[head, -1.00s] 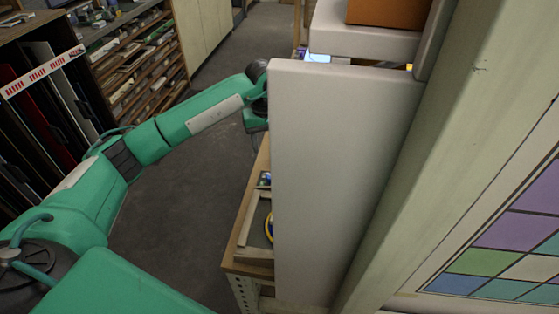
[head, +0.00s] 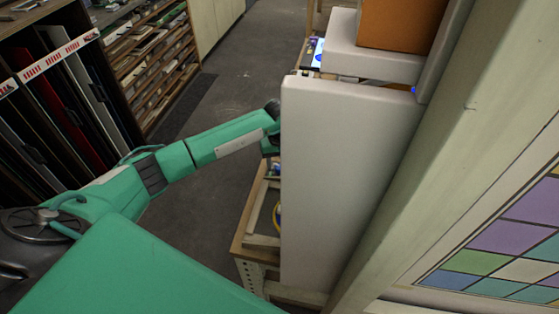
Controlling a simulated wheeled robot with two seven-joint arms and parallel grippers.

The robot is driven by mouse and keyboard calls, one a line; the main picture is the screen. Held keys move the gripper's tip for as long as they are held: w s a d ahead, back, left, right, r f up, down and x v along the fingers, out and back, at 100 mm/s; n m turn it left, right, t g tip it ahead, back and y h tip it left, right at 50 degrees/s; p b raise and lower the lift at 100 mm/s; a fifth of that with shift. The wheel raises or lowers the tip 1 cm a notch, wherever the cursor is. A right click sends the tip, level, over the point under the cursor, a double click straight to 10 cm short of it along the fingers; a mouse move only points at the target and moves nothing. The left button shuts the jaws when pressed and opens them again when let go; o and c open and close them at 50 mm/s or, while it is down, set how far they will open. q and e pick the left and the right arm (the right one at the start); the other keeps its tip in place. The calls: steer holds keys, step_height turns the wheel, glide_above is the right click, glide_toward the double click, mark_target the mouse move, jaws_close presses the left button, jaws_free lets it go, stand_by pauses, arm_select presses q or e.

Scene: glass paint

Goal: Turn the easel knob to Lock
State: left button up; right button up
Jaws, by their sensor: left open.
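My left arm reaches in from the left across the dark floor. Its dark wrist end meets the left edge of a tall white panel, and only a small part of my left gripper (head: 271,146) shows there. The fingers are mostly hidden behind the panel, and I see nothing held. I cannot make out the easel knob or a Lock mark. A framed panel of coloured glass squares (head: 510,238) is at the right edge, beside a thick pale post (head: 440,170). My right gripper is not in view.
The tall white panel (head: 345,180) blocks the middle. A wooden bench (head: 243,245) stands partly behind it. An orange block (head: 402,22) sits on a white ledge above. Racks of dark sheets (head: 60,110) and shelves (head: 150,60) line the left. Grey floor (head: 225,85) is free between.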

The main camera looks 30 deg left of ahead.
arm_select(q)
steer(key=shift+f, duration=0.4)
steer(key=c, duration=1)
steer(key=shift+f+n+b, duration=0.15)
steer(key=shift+n+b, duration=0.25)
steer(key=shift+b, duration=0.3)
steer(key=n+b, duration=0.2)
steer(key=b, duration=0.1)
steer(key=shift+f+n+b, duration=0.1)
steer(key=shift+n+b, duration=0.2)
steer(key=shift+n, duration=0.1)
steer(key=n+b, duration=0.3)
steer(key=n, duration=0.1)
steer(key=shift+b, duration=0.3)
steer(key=shift+r+n+b, duration=0.15)
steer(key=shift+n+b, duration=0.4)
steer(key=shift+n, duration=0.5)
steer(key=shift+r+n+b, duration=0.1)
steer(key=shift+n+b, duration=0.4)
steer(key=shift+n, duration=0.55)
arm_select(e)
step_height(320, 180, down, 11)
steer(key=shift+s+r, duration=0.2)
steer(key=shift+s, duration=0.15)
arm_select(q)
steer(key=shift+w, duration=0.1)
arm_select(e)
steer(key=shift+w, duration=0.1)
